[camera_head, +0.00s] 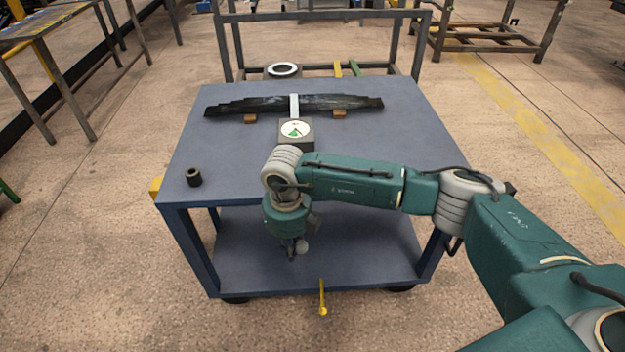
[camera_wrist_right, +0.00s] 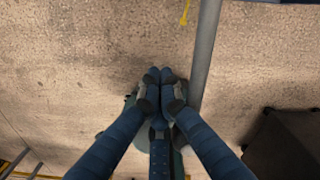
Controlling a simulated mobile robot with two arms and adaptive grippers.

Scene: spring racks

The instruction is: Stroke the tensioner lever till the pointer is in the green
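A yellow lever (camera_head: 323,298) with a round knob at its lower end sticks out at the front of the blue cart (camera_head: 240,160), below the tabletop. Part of a thin yellow piece, likely the same lever, shows at the top of the right wrist view (camera_wrist_right: 185,12). A gauge (camera_head: 295,130) with a white dial and a green sector stands on the cart; its pointer is too small to read. My right gripper (camera_head: 292,254) hangs downward, above and left of the lever in the picture, apart from it. Its fingertips (camera_wrist_right: 160,75) are together with nothing seen between them. My left gripper is out of view.
A dark leaf spring pack (camera_head: 345,102) lies on two wooden blocks behind the gauge. A small black cylinder (camera_head: 194,177) stands at the tabletop's left. A metal rack (camera_head: 425,45) stands behind the cart. The floor in front is clear.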

